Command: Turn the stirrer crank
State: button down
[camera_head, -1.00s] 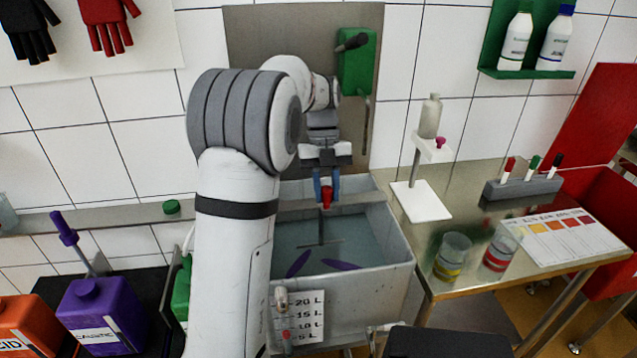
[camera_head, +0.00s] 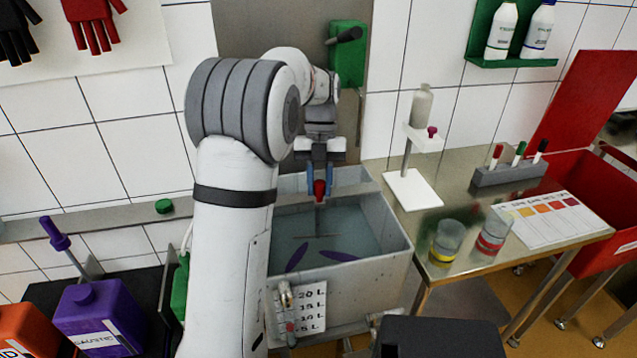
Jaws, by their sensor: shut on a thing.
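The stirrer crank's red knob (camera_head: 319,191) is between the blue fingers of my gripper (camera_head: 319,188), which is shut on it. The knob sits above the grey tank (camera_head: 395,228) near its back. A thin dark shaft and crossbar (camera_head: 318,237) show below it in the tank's liquid. Purple paddle shapes (camera_head: 338,255) lie in the liquid, one left and one right. My arm hides the tank's left side and part of the crank.
A steel table (camera_head: 455,195) stands right of the tank, with a white stand (camera_head: 412,188), two glasses and a marker rack. A green box with a dark lever (camera_head: 347,55) is on the wall behind. Purple (camera_head: 98,318) and orange jugs stand left.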

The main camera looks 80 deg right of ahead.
jog(key=c, duration=1.2)
grip_release()
jog(key=shift+o, duration=0.2)
jog(key=v, duration=0.7)
jog(key=shift+r+p, duration=0.3)
jog(key=shift+p, duration=0.05)
jog(key=shift+d, duration=0.15)
